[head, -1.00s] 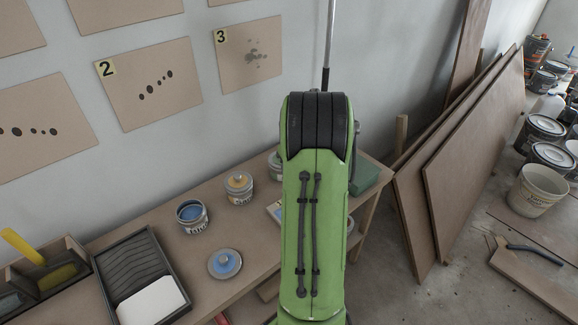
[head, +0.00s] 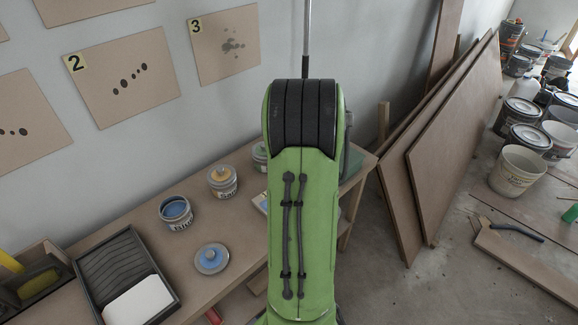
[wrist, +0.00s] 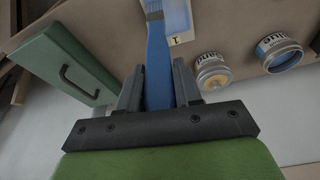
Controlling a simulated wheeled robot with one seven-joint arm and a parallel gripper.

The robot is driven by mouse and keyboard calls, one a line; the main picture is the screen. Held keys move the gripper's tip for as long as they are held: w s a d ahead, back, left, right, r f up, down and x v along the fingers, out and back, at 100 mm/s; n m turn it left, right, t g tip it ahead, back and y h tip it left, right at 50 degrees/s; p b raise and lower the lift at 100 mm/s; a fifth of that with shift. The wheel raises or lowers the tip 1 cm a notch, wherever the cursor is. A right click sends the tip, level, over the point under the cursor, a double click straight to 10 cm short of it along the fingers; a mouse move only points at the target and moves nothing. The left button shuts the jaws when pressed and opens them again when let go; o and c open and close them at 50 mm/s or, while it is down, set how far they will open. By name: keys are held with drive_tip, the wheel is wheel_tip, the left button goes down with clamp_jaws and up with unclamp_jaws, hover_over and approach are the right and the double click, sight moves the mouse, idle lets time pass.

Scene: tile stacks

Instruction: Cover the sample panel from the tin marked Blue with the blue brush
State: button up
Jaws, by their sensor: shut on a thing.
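My gripper (wrist: 158,82) is shut on the blue handle of the blue brush (wrist: 157,60) in the wrist view. The brush's far end runs to the top edge, so its bristles are not clear. Beside it is a light-blue panel (wrist: 178,16) with a tag marked 1, partly cut off. An open tin of blue paint (head: 176,212) stands on the bench, left of my arm; it also shows at the right of the wrist view (wrist: 280,52). In the head view my arm hides the gripper and brush.
A tin with a yellow-orange lid (head: 222,182) stands behind the blue tin. A loose lid with blue on it (head: 211,258) lies in front. A roller tray (head: 84,262) is at left. A green case (wrist: 58,65) lies on the bench. Boards (head: 455,135) lean at right.

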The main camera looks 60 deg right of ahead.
drive_tip(key=shift+w+d+p, duration=0.9)
drive_tip(key=shift+w+p, duration=0.6)
drive_tip(key=shift+w, duration=1.9)
drive_tip(key=s+a+b, duration=0.2)
drive_tip(key=s+b, duration=0.1)
drive_tip(key=s, duration=0.5)
drive_tip(key=shift+s+a+f, duration=0.15)
drive_tip(key=shift+s+a, duration=0.05)
drive_tip(key=shift+s, duration=0.05)
wheel_tip(320, 180, up, 7)
drive_tip(key=p, duration=0.5)
drive_tip(key=shift+w+d, duration=0.1)
